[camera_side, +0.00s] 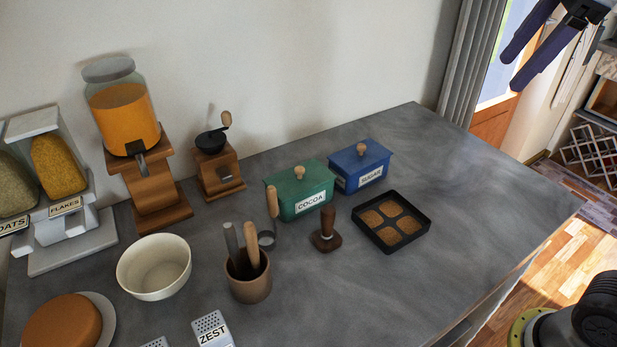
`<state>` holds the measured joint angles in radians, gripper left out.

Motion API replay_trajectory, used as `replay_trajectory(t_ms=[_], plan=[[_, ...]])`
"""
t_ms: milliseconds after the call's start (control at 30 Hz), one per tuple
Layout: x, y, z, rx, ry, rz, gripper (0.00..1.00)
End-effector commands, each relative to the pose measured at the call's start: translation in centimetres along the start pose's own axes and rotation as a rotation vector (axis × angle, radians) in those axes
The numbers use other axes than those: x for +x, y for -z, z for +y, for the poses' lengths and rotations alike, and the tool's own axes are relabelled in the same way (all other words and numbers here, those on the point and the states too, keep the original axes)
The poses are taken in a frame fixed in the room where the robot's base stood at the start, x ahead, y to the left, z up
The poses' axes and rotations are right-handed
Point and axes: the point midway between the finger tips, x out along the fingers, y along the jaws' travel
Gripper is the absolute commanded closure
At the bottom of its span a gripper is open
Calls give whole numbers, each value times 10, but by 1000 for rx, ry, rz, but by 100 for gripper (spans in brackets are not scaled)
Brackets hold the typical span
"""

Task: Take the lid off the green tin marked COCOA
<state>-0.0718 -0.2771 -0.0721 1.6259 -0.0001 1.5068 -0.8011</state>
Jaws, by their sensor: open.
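The green tin (305,204) marked COCOA stands on the grey counter near the wall. Its green lid (283,183) with a round wooden knob (299,172) sits on top. A wooden-handled tool in front hides part of the tin's left side. My gripper (512,72) is in the air at the top right, high and well to the right of the tin. Its two purple fingers are apart with nothing between them.
A blue SUGAR tin (370,178) stands close on the right of the green tin. A black tray (424,215), a dark tamper (327,238) and a utensil pot (248,290) stand in front. A wooden grinder (221,177) is to the left. The counter's right side is clear.

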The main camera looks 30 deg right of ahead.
Motion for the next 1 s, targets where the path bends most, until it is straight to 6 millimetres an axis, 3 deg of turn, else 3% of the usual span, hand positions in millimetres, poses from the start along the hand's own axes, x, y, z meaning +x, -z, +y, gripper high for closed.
replay_trajectory(t_ms=[33, 233, 467, 667, 800, 1000], plan=[[-4, 18, 13, -59, 14, -6, 40], [-4, 79, 50, -276, 71, -30, 40], [28, 146, 76, -485, 142, -52, 40], [82, 198, 82, -620, 202, -69, 40], [133, 230, 77, -670, 241, -84, 40], [199, 256, 60, -709, 296, -115, 40]])
